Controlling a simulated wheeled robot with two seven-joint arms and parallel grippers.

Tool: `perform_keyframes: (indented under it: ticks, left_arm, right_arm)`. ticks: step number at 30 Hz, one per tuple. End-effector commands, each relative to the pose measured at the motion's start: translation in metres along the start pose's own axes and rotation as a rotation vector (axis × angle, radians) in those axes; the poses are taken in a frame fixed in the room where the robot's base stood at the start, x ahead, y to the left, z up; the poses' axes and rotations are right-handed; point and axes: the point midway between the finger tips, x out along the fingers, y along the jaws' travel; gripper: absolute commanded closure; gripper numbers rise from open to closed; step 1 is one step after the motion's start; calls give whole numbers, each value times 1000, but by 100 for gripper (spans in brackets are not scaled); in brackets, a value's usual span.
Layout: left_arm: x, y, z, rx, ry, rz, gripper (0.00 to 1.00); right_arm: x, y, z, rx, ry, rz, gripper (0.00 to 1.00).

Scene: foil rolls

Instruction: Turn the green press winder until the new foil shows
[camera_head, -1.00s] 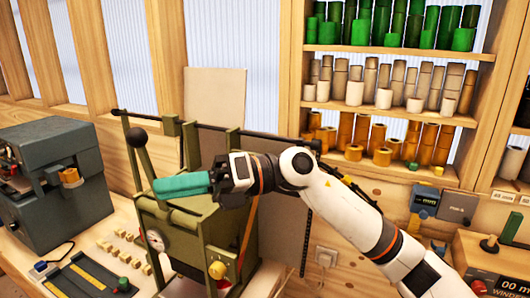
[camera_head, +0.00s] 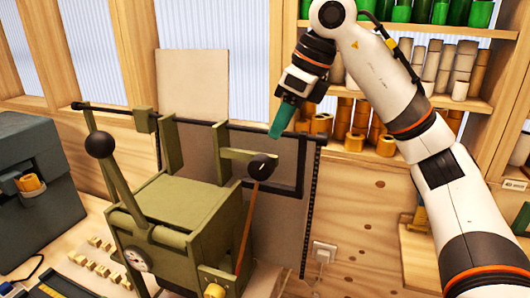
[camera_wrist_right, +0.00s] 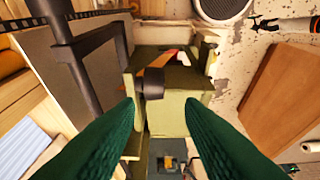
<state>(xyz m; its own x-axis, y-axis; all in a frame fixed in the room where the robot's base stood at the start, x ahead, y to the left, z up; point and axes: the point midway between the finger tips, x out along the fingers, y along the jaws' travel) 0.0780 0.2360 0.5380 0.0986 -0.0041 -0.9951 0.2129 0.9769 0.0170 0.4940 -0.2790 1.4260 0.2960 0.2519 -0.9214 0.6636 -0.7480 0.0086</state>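The olive-green press (camera_head: 195,208) stands on the bench, with a long lever ending in a black ball knob (camera_head: 100,144). A dark round winder knob (camera_head: 262,166) sits at its right side, and an orange foil strip (camera_head: 245,225) runs down from it. My right gripper (camera_head: 277,134) is above and slightly right of the winder knob, apart from it. In the right wrist view, its green fingers (camera_wrist_right: 160,103) are spread with nothing held, and a dark cylinder (camera_wrist_right: 152,84), which looks like the winder knob, lies beyond the gap. My left gripper is not in view.
A grey machine (camera_head: 40,190) stands at the left. Shelves of foil rolls (camera_head: 380,130) rise behind my right arm. A black frame (camera_head: 300,165) stands behind the press. Small yellowish blocks (camera_head: 100,262) lie on the bench in front.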

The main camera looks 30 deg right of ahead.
Motion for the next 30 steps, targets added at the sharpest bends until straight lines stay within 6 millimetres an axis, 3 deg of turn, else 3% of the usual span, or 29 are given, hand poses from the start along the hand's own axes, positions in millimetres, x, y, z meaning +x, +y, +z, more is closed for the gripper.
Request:
perform_keyframes:
  ticks: [1,6,12,24,30]
  left_arm:
    - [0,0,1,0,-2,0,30]
    - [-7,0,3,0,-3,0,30]
    - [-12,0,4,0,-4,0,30]
    - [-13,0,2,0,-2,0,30]
    - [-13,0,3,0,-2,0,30]
  right_arm:
    - [14,-1,0,-2,-6,-6,65]
    - [44,-1,0,0,-5,-4,65]
    - [70,-1,0,-1,-2,-4,65]
    - [79,-1,0,-2,1,-2,65]
    - [79,-1,0,-1,1,-2,96]
